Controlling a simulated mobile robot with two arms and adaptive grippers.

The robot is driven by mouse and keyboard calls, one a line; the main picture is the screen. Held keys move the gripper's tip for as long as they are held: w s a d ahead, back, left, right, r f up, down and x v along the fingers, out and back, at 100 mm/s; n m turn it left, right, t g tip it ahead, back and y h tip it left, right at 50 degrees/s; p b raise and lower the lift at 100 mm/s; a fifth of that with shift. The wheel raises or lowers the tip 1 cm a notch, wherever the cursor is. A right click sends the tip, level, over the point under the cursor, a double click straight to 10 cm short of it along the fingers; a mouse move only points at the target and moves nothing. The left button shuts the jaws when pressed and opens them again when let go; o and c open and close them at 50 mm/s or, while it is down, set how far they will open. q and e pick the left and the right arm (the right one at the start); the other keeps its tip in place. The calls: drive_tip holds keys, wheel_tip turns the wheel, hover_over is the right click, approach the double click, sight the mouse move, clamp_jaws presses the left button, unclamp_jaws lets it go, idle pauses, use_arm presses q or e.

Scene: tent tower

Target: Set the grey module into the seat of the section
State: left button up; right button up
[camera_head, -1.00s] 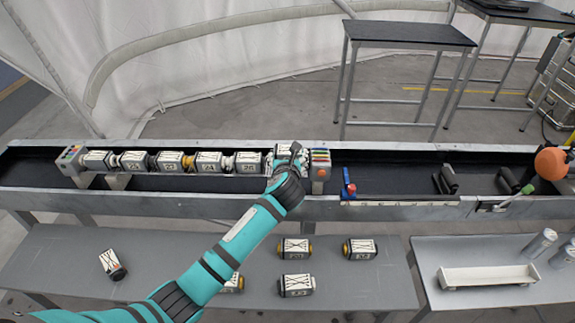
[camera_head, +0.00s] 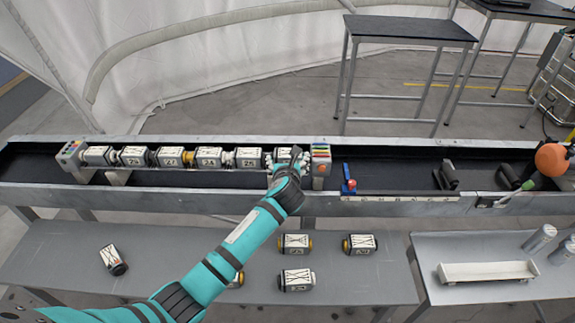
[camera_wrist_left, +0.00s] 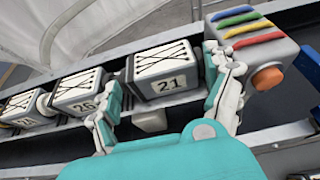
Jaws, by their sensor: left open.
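The module marked 21 (camera_wrist_left: 165,75), with a white top, black lines and grey ends, sits at the right end of the row in the section (camera_head: 318,163). It is level with the module marked 26 (camera_wrist_left: 80,92) on its left and beside the striped end block (camera_wrist_left: 250,45). My left gripper (camera_wrist_left: 165,108) is open, with one finger at each end of this module; I cannot tell whether they touch it. In the head view my left gripper (camera_head: 287,168) partly covers the module (camera_head: 284,154). The seat under it is hidden. My right gripper is not in view.
Several loose modules (camera_head: 297,280) lie on the grey front table (camera_head: 180,255). A white tray (camera_head: 487,272) and grey cylinders (camera_head: 540,238) are at the right. A red and blue clamp (camera_head: 349,187) and an orange ball (camera_head: 551,158) are along the trough.

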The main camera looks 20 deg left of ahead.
use_arm(q)
drive_tip(key=v, duration=1.2)
drive_tip(key=shift+f, duration=0.1)
